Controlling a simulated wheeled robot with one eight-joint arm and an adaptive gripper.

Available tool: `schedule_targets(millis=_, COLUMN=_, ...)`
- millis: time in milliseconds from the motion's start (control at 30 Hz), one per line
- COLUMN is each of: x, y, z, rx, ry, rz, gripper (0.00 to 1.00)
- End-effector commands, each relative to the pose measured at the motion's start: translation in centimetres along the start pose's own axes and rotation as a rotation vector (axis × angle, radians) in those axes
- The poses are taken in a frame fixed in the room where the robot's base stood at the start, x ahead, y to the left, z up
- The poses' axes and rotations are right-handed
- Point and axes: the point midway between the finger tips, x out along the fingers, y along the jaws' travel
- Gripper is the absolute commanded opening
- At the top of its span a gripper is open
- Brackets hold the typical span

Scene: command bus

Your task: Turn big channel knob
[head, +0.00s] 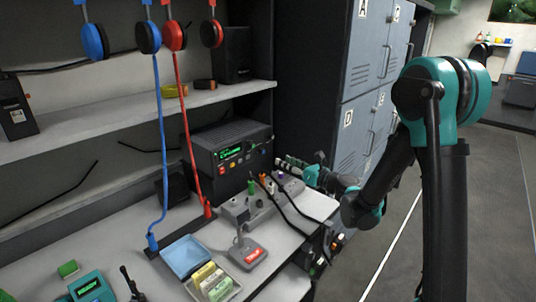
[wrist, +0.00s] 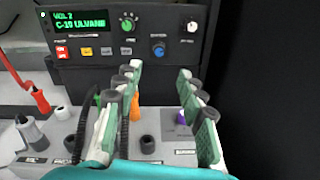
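The black radio unit (head: 205,157) sits on the counter below the shelf, with a lit green display. In the wrist view its front panel (wrist: 85,72) carries a green-marked knob (wrist: 128,22), a blue knob (wrist: 158,50) and a white knob (wrist: 192,27). I cannot read their labels well enough to tell which is the channel knob. My gripper (wrist: 160,70) is open and empty, its two green-and-black fingers pointing at the panel, with the blue knob in line with the gap. In the head view my gripper (head: 283,161) is close to the panel's right side.
A grey box with plugs and cables (head: 236,213) stands on the counter below my gripper. Red and blue cords hang from headsets at the left. A joystick (head: 243,252) and a blue tray (head: 185,256) lie nearer. Grey lockers (head: 362,80) stand right of the radio.

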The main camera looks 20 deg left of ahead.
Motion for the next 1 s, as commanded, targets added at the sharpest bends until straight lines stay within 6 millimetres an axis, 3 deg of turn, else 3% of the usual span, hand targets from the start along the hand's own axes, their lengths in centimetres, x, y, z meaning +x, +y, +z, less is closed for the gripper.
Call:
schedule_targets(millis=300, x=6.4, y=0.1, z=0.0, rx=-0.001, ry=0.001, rz=0.003, gripper=0.40)
schedule_targets(millis=500, x=9.1, y=0.1, z=0.0, rx=-0.001, ry=0.001, rz=0.002, gripper=0.40)
schedule_targets(millis=967, x=10.3, y=0.0, z=0.0, rx=-0.002, ry=0.000, rz=0.000, gripper=0.40)
schedule_targets(millis=1000, x=10.3, y=0.0, z=0.0, rx=-0.002, ry=0.000, rz=0.000, gripper=0.36)
